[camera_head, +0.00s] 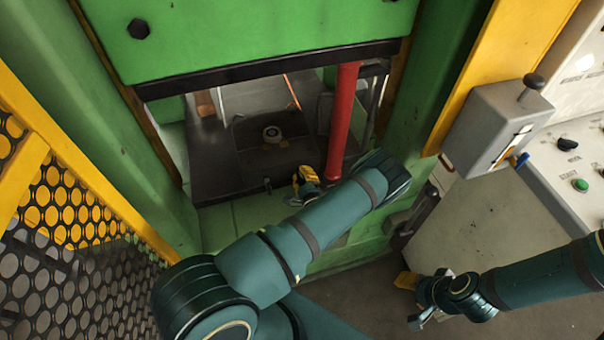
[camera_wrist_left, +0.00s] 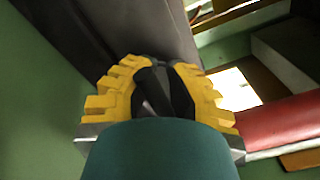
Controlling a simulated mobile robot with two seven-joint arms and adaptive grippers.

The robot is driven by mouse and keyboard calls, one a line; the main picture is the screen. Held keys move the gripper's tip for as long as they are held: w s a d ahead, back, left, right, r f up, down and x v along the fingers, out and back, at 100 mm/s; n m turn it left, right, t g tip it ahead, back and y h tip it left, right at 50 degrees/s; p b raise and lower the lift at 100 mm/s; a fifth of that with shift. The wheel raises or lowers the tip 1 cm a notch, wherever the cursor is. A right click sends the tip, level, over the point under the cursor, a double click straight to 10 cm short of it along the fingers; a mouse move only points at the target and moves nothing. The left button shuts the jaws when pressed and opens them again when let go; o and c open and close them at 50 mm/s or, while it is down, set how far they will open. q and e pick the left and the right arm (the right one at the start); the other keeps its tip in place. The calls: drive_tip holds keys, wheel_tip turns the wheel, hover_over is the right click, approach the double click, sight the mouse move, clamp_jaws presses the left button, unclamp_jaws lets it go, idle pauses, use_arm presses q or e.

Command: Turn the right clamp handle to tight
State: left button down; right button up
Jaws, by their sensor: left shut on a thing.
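My left gripper (camera_head: 306,180) is at the front edge of the press bed (camera_head: 225,180), left of the red column. Its yellow fingers also show in the left wrist view (camera_wrist_left: 160,85), closed around a dark part, most likely the right clamp handle (camera_wrist_left: 160,92). The fingers hide most of that handle, so its angle cannot be read. A small dark clamp handle (camera_head: 267,184) stands to the left of my left gripper, apart from it. My right gripper (camera_head: 411,300) hangs low at the right, away from the press, with its fingers apart and nothing between them.
A red column (camera_head: 343,125) rises just right of my left gripper. The green press head (camera_head: 250,35) is above the opening. A round fitting (camera_head: 271,133) sits on the bed. A grey control box (camera_head: 495,125) and console are at the right; yellow mesh guarding (camera_head: 70,215) is at the left.

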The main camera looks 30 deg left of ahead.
use_arm(q)
drive_tip(key=m, duration=1.3)
drive_tip(key=shift+m, duration=2.3)
drive_tip(key=c, duration=1)
unclamp_jaws()
drive_tip(key=shift+o, duration=0.2)
